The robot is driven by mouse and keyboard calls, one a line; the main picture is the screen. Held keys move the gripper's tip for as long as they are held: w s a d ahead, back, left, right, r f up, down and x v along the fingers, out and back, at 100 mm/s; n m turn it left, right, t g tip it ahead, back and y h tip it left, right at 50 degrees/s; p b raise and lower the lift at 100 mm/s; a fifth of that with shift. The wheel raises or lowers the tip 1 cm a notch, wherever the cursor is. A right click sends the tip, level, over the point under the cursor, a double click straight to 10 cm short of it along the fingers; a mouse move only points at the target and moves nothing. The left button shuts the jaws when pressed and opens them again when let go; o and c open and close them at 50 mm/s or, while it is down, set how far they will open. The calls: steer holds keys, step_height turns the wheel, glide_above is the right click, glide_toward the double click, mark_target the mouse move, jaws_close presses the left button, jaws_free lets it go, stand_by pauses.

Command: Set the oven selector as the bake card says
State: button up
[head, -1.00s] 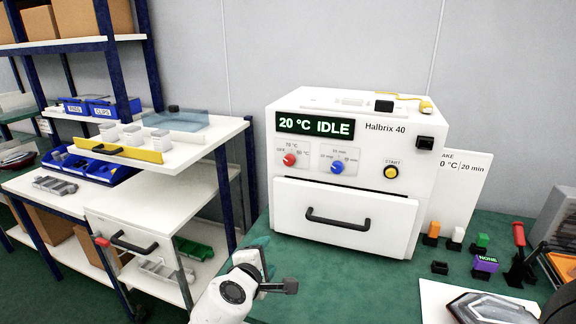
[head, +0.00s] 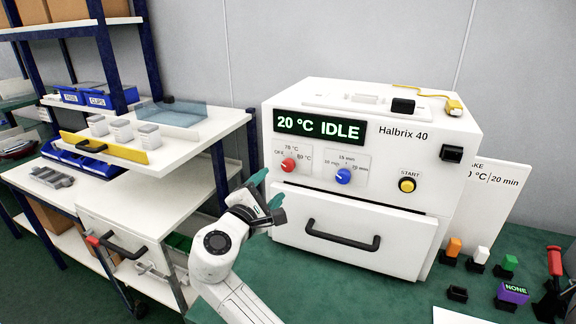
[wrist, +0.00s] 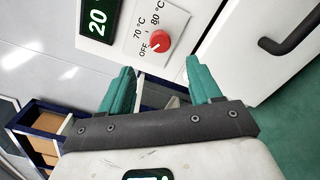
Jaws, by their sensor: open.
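The white Halbrix 40 oven (head: 365,210) stands on the green bench, its display (head: 320,126) reading "20 °C IDLE". The red selector (head: 288,165) has OFF, 70 °C and 80 °C marks; in the wrist view the red selector (wrist: 160,40) appears to point at OFF. The blue selector (head: 343,176) has minute marks. The bake card (head: 490,200) behind the oven is partly hidden; it shows "0 °C | 20 min", with the first temperature digit covered. My gripper (head: 268,188) is open and empty, just below and left of the red selector; its teal fingers (wrist: 160,84) do not touch it.
The oven drawer handle (head: 342,238) sticks out below the selectors. A yellow START button (head: 407,185) is to the right. Shelving with a white-topped cart (head: 190,135) stands close on the left.

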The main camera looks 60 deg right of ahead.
mark_target(286, 168)
steer(key=d, duration=0.3)
steer(key=w+d+p, duration=0.1)
steer(key=d, duration=0.5)
steer(key=shift+w+d, duration=0.15)
steer(key=shift+d, duration=0.25)
steer(key=shift+c, duration=0.2)
steer(key=c, duration=1)
steer(key=shift+f, duration=0.1)
